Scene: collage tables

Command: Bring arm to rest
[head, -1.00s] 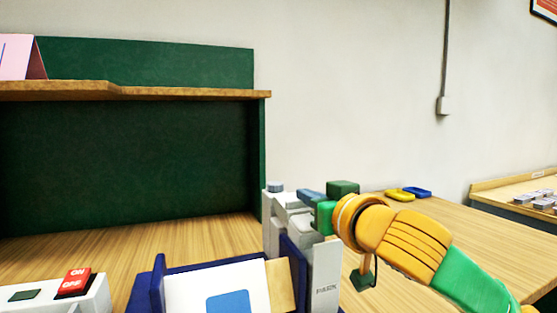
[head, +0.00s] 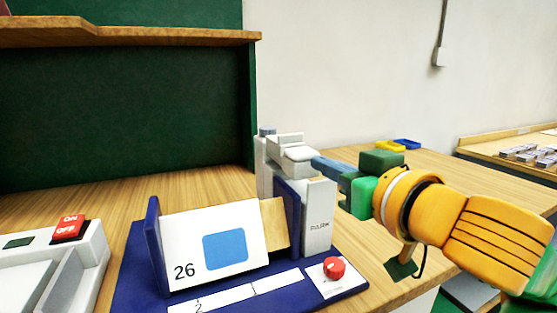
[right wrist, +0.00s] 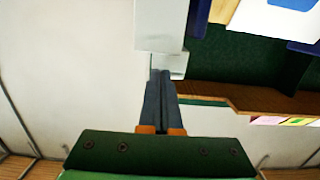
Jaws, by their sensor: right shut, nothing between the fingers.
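A blue-based stand (head: 135,275) on the wooden desk holds a white card (head: 180,250) with a blue rounded square and "26". Behind it rises a white post marked PARK (head: 319,215), with a pale grey-white arm piece (head: 296,154) at its top. My right gripper (head: 318,163) is shut and empty, its blue-grey fingertips at the right of that top piece. Whether they touch it is unclear. In the right wrist view the closed fingers (right wrist: 160,78) point at white parts (right wrist: 158,28) of the stand. My left gripper is out of view.
A red knob (head: 333,267) sits at the stand's front right. A switch box with a red ON/OFF switch (head: 68,228) is at left. A green-backed shelf (head: 120,36) stands behind. Yellow (head: 390,146) and blue (head: 407,144) trays lie on the table farther right.

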